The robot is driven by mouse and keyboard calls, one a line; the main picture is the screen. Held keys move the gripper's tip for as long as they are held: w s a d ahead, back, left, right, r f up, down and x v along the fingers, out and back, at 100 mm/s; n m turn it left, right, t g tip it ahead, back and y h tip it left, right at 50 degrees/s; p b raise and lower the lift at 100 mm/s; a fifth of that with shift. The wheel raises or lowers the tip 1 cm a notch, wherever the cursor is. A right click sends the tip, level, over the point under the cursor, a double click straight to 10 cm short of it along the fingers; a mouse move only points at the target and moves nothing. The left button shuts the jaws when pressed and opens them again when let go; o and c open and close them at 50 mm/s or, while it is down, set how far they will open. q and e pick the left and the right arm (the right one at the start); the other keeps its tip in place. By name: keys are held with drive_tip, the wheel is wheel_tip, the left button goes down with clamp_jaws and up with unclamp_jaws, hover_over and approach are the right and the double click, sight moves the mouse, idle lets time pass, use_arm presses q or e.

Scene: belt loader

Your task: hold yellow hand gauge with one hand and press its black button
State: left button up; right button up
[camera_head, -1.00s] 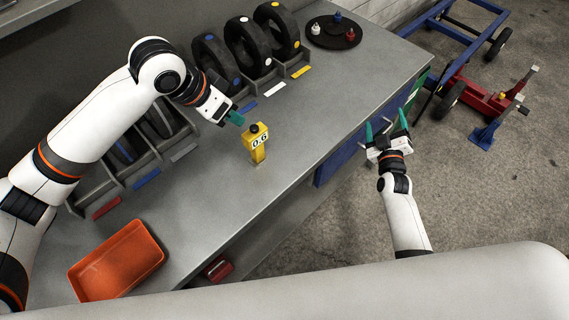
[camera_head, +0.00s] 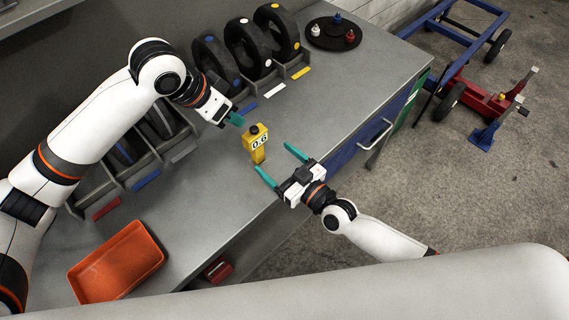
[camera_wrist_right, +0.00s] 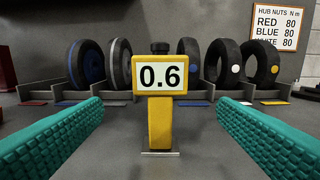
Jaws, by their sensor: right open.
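The yellow hand gauge (camera_head: 257,148) stands upright on the grey workbench, its white display reading 0.6. Its black button (camera_head: 254,129) is on top. In the right wrist view the gauge (camera_wrist_right: 160,125) stands centred between the two green fingers, ahead of them and not touched, with the black button (camera_wrist_right: 160,47) above the display. My right gripper (camera_head: 280,162) is open and empty at the bench's front edge, fingers pointing at the gauge. My left gripper (camera_head: 236,118) is just behind and left of the gauge, near button height; its fingers look close together, but their opening is unclear.
Several tyres (camera_head: 244,50) stand in a rack along the back of the bench (camera_head: 330,90), with coloured tags before them. An orange tray (camera_head: 117,262) lies at the front left. A round black plate (camera_head: 333,33) with coloured pieces is at the far end. Bench around the gauge is clear.

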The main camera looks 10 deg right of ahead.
sight(251, 139)
drive_tip(key=x, duration=1)
drive_tip(key=c, duration=1.1)
use_arm(q)
drive_tip(key=shift+c, duration=0.7)
use_arm(e)
drive_tip(key=shift+c, duration=0.3)
use_arm(q)
clamp_jaws()
